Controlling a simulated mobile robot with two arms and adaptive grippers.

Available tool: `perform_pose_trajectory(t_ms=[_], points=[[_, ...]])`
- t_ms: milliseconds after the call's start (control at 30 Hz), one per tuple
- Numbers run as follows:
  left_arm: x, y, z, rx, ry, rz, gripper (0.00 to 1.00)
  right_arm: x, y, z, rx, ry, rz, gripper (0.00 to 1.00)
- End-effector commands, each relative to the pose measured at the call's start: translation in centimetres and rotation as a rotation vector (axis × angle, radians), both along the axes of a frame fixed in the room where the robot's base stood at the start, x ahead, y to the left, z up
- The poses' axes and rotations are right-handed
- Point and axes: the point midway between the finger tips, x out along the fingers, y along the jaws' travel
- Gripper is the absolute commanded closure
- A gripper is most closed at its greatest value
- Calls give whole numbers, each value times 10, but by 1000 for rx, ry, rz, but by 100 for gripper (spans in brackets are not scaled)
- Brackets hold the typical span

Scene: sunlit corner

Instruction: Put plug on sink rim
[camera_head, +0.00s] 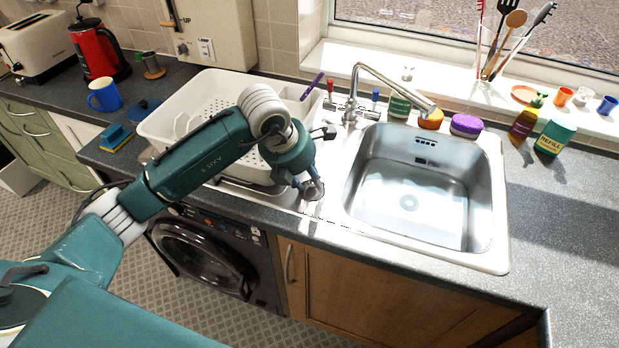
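The steel sink (472,252) is set in the worktop on the right, with its empty bowl and drain showing. My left gripper (312,188) points down over the steel rim strip just left of the bowl. A small round grey metallic thing, which looks like the plug (315,191), shows at its fingertips. The fingers and the wrist partly hide it. I cannot tell whether the fingers are closed on it or whether it touches the rim. My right gripper is not in view.
A white dish rack (165,122) stands behind and left of my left arm. The tap (385,78) arches over the bowl's back edge. A purple-topped sponge (466,124) and bottles line the back right. The dark worktop (560,235) right of the sink is clear.

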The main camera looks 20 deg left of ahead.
Motion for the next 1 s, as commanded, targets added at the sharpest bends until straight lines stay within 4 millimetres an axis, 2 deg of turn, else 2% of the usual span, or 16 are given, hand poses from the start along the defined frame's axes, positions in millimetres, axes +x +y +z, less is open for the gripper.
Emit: perform_pose_trajectory(t_ms=[367, 467, 800, 1000], points=[[-1, 1, 7, 1, -2, 1, 64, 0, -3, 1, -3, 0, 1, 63], [-6, 4, 21, 1, -4, -1, 64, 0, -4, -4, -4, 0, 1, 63], [-32, 17, 87, 2, -4, 1, 64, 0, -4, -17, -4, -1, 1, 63], [-40, 21, 109, 0, -1, 1, 64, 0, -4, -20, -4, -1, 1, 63]])
